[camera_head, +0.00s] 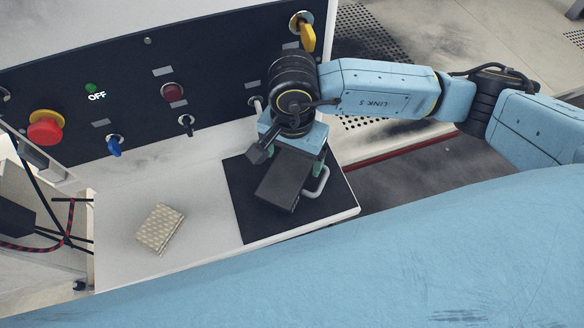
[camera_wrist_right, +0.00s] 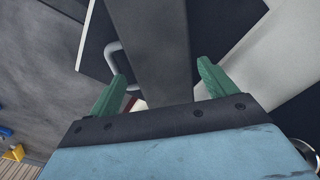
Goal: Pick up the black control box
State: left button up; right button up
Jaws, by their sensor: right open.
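The black control box (camera_head: 284,182) lies on a black mat (camera_head: 243,204) on the white shelf in the head view, with a grey loop handle (camera_head: 319,184) at its right side. My right gripper (camera_head: 295,163) is over the far end of the box, pointing down. In the right wrist view the box (camera_wrist_right: 152,45) runs between the two green fingers of my open right gripper (camera_wrist_right: 160,85), one finger on each side. I cannot tell whether the fingers touch it. The handle (camera_wrist_right: 116,58) is near the left finger there. My left gripper is not in view.
A beige woven block (camera_head: 159,229) lies on the white shelf (camera_head: 118,205) to the left. Behind stands a dark panel with a red emergency button (camera_head: 45,127), a blue switch (camera_head: 114,146), a dark red button (camera_head: 172,93) and a yellow knob (camera_head: 307,35). The shelf between block and mat is clear.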

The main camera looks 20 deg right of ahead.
aim_at(291, 165)
notch_tip(291, 165, down, 4)
jog(key=shift+a+f, duration=0.1)
jog(key=shift+a, duration=0.05)
jog(key=c, duration=1)
